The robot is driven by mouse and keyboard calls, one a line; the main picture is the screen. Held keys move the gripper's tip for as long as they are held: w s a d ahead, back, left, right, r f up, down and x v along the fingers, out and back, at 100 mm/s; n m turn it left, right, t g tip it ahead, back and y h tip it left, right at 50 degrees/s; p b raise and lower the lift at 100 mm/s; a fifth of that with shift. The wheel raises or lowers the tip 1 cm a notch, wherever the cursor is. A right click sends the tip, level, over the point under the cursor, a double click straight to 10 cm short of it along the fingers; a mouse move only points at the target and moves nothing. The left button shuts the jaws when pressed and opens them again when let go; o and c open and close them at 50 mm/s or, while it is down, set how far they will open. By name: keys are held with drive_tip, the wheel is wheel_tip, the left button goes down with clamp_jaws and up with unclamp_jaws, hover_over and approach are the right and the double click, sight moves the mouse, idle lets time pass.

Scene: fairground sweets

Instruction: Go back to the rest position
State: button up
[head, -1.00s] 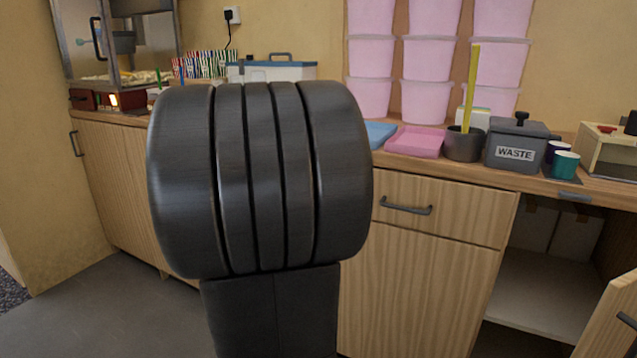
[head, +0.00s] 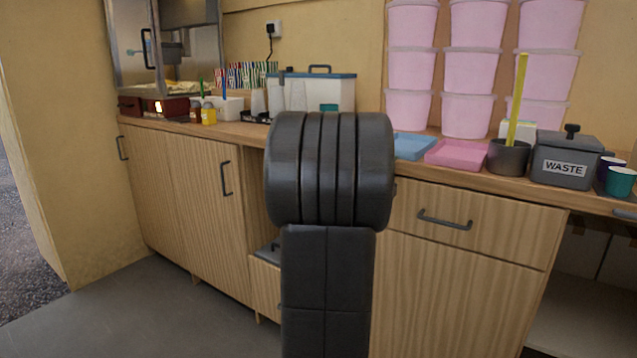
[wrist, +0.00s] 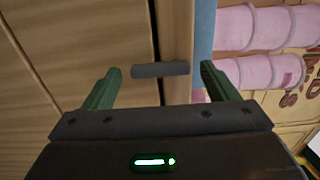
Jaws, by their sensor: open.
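My gripper (wrist: 160,70) shows in the wrist view with its two green fingers spread apart and nothing held between them. A dark bar handle (wrist: 147,71) on a wooden cabinet front shows beyond the gap between the fingers; the distance to it is hard to tell. In the head view my own dark arm stands upright in the middle and hides part of the counter and cabinet fronts. The gripper itself does not show in the head view.
The wooden counter (head: 405,171) carries a blue tray (head: 414,146), a pink tray (head: 459,154), a grey waste bin (head: 566,160), cups and bottles. Stacked pink tubs (head: 467,70) stand behind. A drawer handle (head: 445,220) sticks out. Grey floor (head: 150,310) is free at lower left.

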idle(0.3)
drive_tip(key=p+v, duration=0.3)
drive_tip(key=v, duration=1.1)
drive_tip(key=w+d+n, duration=0.5)
drive_tip(key=w+n, duration=0.1)
drive_tip(key=w, duration=0.1)
drive_tip(key=w+d+r+n, duration=0.1)
drive_tip(key=w+d+n, duration=0.1)
drive_tip(key=w+d, duration=0.1)
drive_tip(key=shift+w+d+n, duration=0.35)
drive_tip(key=shift+w+n, duration=0.05)
drive_tip(key=n, duration=0.1)
drive_tip(key=n+p, duration=0.1)
drive_tip(key=n, duration=0.2)
drive_tip(key=shift+d+r, duration=0.15)
drive_tip(key=shift+r, duration=0.1)
drive_tip(key=shift+r+n, duration=0.2)
drive_tip(key=shift+n, duration=1.1)
drive_tip(key=shift+r+n, duration=0.15)
drive_tip(key=shift+n, duration=1.15)
drive_tip(key=shift+s, duration=0.1)
